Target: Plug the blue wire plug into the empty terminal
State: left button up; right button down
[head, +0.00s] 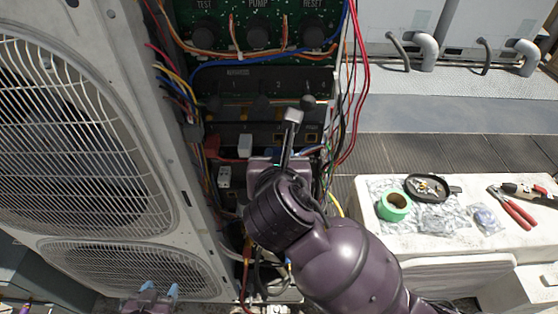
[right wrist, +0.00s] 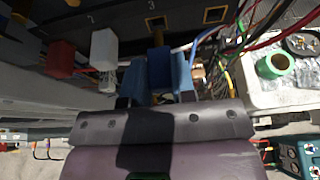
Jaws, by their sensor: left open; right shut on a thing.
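The blue wire plug (right wrist: 158,62) is between the blue fingers of my right gripper (right wrist: 159,74), which is shut on it. In the right wrist view the plug points at the panel, just below a yellow-rimmed terminal (right wrist: 157,21) near the mark 3. I cannot tell whether they touch. Another yellow-rimmed terminal (right wrist: 214,15) is to its right. A white plug (right wrist: 103,47) and a red plug (right wrist: 62,59) are at the panel to the left. In the head view my right wrist hides the blue plug. My left gripper (head: 154,290) is open and empty at the bottom left.
The condenser's grille (head: 75,140) stands left of the open panel. Loose wires (head: 355,100) hang along the panel's right side. On a white block (head: 430,240) at right lie green tape (head: 394,205), a black dish (head: 428,187) and red pliers (head: 514,208).

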aim_at(279, 141)
jog(key=shift+w, duration=1.8)
dwell(2.1)
jog(key=c, duration=0.9)
grip_release()
jog(key=shift+o, duration=0.2)
